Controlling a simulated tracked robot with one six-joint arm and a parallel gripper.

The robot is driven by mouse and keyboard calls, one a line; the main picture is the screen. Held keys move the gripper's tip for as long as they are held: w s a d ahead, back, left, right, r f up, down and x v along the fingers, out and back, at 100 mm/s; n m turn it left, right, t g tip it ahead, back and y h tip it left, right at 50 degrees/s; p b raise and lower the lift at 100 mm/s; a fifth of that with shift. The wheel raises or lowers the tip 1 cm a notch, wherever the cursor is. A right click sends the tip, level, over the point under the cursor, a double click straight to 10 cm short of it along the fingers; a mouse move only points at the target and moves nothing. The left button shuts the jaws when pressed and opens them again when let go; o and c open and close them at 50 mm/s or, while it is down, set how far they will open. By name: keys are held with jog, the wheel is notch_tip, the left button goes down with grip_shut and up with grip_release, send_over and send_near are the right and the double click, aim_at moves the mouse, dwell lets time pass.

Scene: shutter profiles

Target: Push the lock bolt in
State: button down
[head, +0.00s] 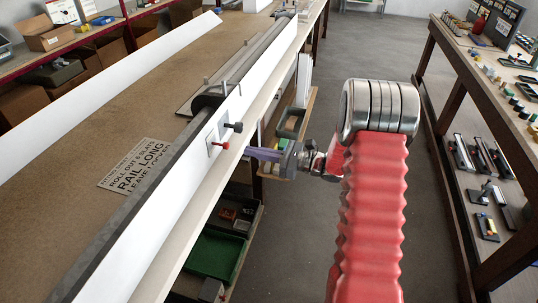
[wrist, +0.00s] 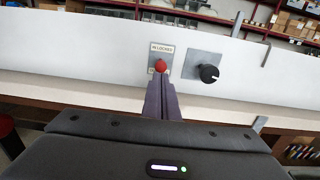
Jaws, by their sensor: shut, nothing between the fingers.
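The lock bolt (wrist: 161,66) is a small red knob on a label plate (wrist: 161,48) that reads "IN LOCKED" on the white face of the long box. In the head view the red bolt (head: 221,145) sticks out from that face. My gripper (head: 249,153) is shut and empty, its purple fingers pointing at the face. In the wrist view the tips of my gripper (wrist: 160,80) line up just below and in front of the bolt and hide its lower edge. The head view shows a short gap between tips and bolt.
A black knob (wrist: 209,73) on a grey plate sits right of the bolt; it also shows in the head view (head: 236,127). A sign (head: 134,168) lies on the bench. A green tray (head: 213,253) sits below. A second bench stands right, across open floor (head: 335,45).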

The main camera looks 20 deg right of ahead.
aim_at(228, 147)
jog(key=shift+x, duration=2.7)
jog(key=shift+d, duration=0.1)
